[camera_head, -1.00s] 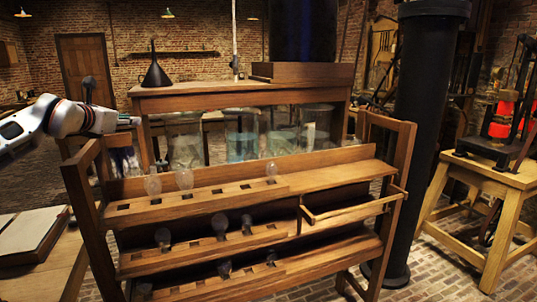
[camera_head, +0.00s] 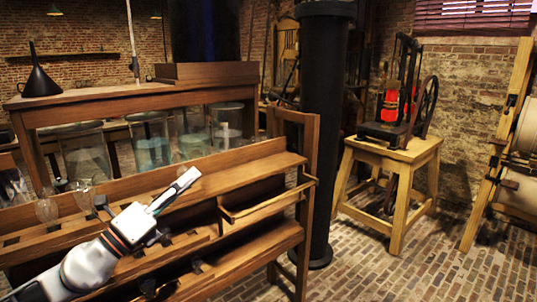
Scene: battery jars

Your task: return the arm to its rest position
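My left arm enters from the lower left of the head view. Its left gripper (camera_head: 178,189) points up and right, in front of the wooden rack (camera_head: 262,161). The fingers are seen nearly edge-on, so I cannot tell whether they are open or shut. I see no bulb or jar between them. The arm hides part of the rack's shelves. My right gripper is not in view.
Clear bulbs (camera_head: 46,210) stand in the rack's top row at the left. Glass jars (camera_head: 150,143) stand behind the rack, under a table with a black funnel (camera_head: 38,76). A black column (camera_head: 321,130) rises right of the rack. Brick floor (camera_head: 365,265) lies open at the lower right.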

